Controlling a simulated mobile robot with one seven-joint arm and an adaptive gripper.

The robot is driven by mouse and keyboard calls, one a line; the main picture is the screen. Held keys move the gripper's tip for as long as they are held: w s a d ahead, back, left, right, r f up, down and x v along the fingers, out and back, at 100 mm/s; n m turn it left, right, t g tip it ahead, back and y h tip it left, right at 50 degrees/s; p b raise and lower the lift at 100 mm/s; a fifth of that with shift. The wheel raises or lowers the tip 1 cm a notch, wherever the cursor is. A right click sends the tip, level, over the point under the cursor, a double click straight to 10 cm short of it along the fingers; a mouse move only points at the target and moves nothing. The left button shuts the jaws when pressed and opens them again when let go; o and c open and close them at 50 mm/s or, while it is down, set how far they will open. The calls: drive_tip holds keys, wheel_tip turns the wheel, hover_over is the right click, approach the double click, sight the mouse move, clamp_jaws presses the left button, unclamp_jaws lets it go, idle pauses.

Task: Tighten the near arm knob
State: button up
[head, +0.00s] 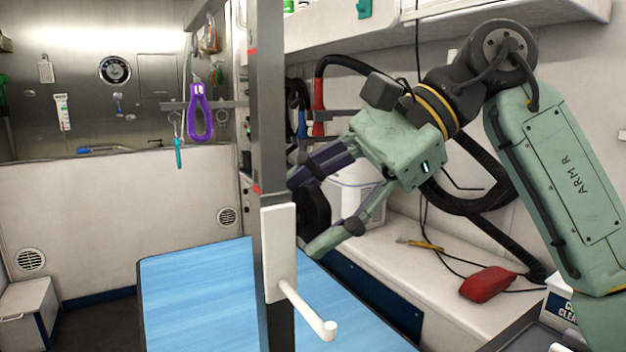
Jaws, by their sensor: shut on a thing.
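A grey upright post (269,140) of the grooming arm stands in front of me over the blue table top. A black knob (315,208) shows just right of the post, partly hidden by it. My gripper (309,212) comes in from the right and is shut on the black knob, one finger above and one below. The post hides part of the fingertips, so the exact contact is not fully visible. A white bracket (280,250) with a white peg sits on the post, lower down and nearer to me.
The blue table (200,295) is bare where visible. A purple-handled tool (201,112) and a teal tool (179,150) hang from a bar left of the post. A white container (358,190) stands behind my gripper. A red pouch (487,284) and cables lie on the right bench.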

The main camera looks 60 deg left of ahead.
drive_tip(key=r+m+h+p, duration=0.1)
drive_tip(key=h+p, duration=0.1)
drive_tip(key=p, duration=0.2)
drive_tip(key=shift+a+p, duration=0.1)
drive_tip(key=shift+p, duration=0.25)
drive_tip(key=m+h+p, duration=0.1)
drive_tip(key=h+p, duration=0.2)
drive_tip(key=p, duration=0.1)
drive_tip(key=shift+a+f+m+p, duration=0.1)
drive_tip(key=shift+a+m+p, duration=0.05)
drive_tip(key=shift+m+p, duration=0.2)
drive_tip(key=shift+f+m+h+p, duration=0.2)
drive_tip(key=shift+m+h+p, duration=0.35)
drive_tip(key=shift+h+p, duration=0.5)
drive_tip(key=shift+a+f+m+g+h, duration=0.15)
drive_tip(key=shift+m+g+h, duration=0.35)
drive_tip(key=shift+m+h, duration=0.55)
drive_tip(key=shift+f+n+h, duration=0.1)
drive_tip(key=shift+n+h, duration=0.15)
drive_tip(key=shift+h, duration=0.15)
drive_tip(key=o, duration=1.2)
drive_tip(key=shift+c, duration=0.2)
